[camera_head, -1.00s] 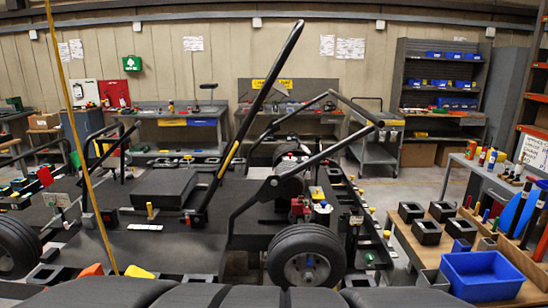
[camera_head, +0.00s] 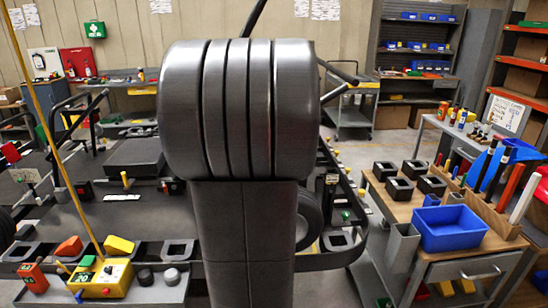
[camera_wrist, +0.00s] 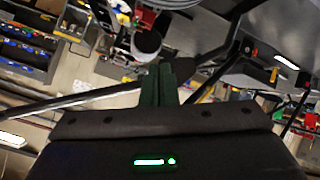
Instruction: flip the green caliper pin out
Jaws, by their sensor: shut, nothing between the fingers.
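My gripper (camera_wrist: 160,84) shows in the wrist view with its dark green fingers together and nothing between them. It is apart from any part of the kart that I can make out. In the head view my own arm stands upright in front and hides the gripper and the kart's middle, with the wheel area mostly covered. I cannot tell whether that spot is the green caliper pin.
A wooden-topped bench (camera_head: 405,213) at the right holds black blocks and a blue bin (camera_head: 450,228). A parts ledge (camera_head: 150,291) with a yellow box (camera_head: 102,279) runs along the front left. A thin yellow upright (camera_head: 45,115) rises at the left.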

